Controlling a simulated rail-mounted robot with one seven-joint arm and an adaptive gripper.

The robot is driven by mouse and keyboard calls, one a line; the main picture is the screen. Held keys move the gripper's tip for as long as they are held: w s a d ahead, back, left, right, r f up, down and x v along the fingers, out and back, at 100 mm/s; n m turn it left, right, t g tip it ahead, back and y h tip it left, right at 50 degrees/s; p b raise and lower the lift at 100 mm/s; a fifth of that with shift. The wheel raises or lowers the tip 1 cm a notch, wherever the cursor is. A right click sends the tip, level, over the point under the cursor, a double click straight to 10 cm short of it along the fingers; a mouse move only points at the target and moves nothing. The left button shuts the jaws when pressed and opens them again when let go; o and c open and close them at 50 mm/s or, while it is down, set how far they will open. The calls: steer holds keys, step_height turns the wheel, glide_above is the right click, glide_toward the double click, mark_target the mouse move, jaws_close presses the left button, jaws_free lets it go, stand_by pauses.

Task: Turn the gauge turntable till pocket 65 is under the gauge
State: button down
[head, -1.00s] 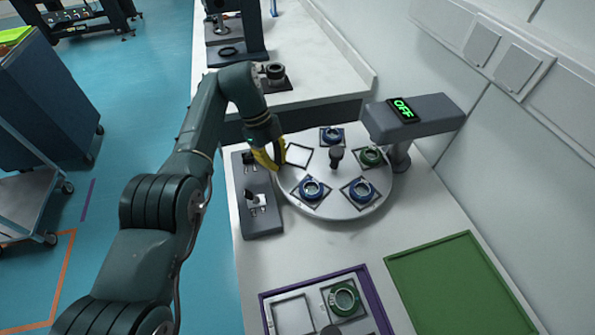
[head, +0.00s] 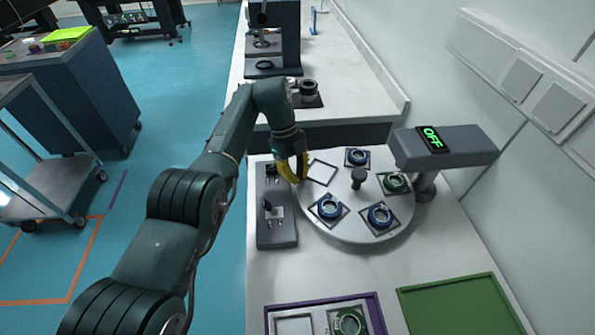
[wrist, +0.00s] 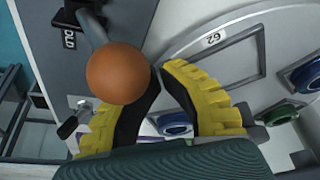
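The gauge turntable (head: 345,229) is a pale round plate with a dark central knob (head: 358,177). It carries three blue rings, one green ring (head: 396,182) and an empty square pocket (head: 320,172). The empty pocket's label (wrist: 214,37) reads 62 in the wrist view; I cannot read the others. The gauge (head: 445,147) overhangs the right rim near the green ring, and its display reads OFF. My gripper (wrist: 161,72) looks shut, fingertips nearly meeting with nothing visible between them, at the plate's left rim. An orange ball (wrist: 118,73) on a rod overlaps one finger; contact is unclear.
A grey control box (head: 277,232) with two levers stands left of the turntable, close to my gripper. A counter with equipment stands behind.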

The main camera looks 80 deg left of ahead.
mark_target(290, 192)
steer(key=s+d+r+p, duration=0.1)
steer(key=p, duration=0.4)
steer(key=shift+s+d, duration=0.1)
steer(key=shift+d, duration=0.1)
steer(key=s+d+p, duration=0.1)
steer(key=p, duration=0.4)
steer(key=shift+s+d, duration=0.25)
step_height(290, 192, up, 8)
steer(key=w+a+b, duration=0.1)
steer(key=w+a, duration=0.1)
steer(key=shift+w+a+r+b, duration=0.2)
steer(key=shift+a+r+b, duration=0.05)
steer(key=shift+a+b, duration=0.05)
